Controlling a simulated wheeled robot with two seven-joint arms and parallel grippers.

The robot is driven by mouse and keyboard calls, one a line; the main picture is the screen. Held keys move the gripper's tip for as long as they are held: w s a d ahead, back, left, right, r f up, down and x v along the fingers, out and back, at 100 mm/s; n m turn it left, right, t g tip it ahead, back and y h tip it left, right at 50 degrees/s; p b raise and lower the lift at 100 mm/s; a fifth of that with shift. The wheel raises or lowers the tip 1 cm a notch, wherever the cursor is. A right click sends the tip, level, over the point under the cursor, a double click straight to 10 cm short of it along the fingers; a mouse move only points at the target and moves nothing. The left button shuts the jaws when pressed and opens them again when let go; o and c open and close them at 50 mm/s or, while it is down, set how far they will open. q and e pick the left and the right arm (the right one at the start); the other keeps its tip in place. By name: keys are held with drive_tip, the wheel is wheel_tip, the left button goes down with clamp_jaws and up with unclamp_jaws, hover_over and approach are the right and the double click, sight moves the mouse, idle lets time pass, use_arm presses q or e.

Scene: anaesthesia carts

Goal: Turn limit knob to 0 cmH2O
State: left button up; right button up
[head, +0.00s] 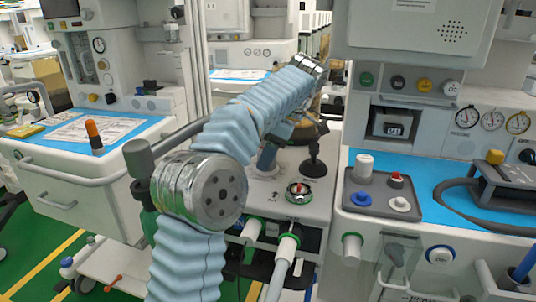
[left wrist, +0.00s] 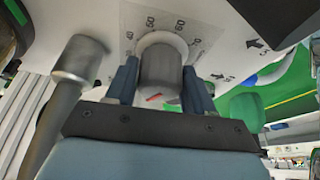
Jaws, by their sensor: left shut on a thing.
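The limit knob (left wrist: 160,68) is a short grey cylinder with a red mark, standing on a white panel in the left wrist view. A printed scale (left wrist: 165,22) with numbers such as 40, 50, 60 and 70 curves around its base. My left gripper (left wrist: 160,78) has its two blue fingers on either side of the knob and is shut on it. In the head view my left gripper (head: 267,158) reaches down to the white machine top, and the knob is hidden there by gripper and arm. The red mark's exact reading cannot be told. My right gripper is not in view.
A grey post with a cylinder head (left wrist: 80,60) is just left of the fingers. A blue-topped worktop (head: 432,180) lies right.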

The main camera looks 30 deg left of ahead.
use_arm(q)
drive_tip(key=shift+n+g+h, duration=0.4)
drive_tip(key=shift+n+g, duration=0.1)
drive_tip(key=shift+n, duration=1.2)
drive_tip(key=o, duration=1)
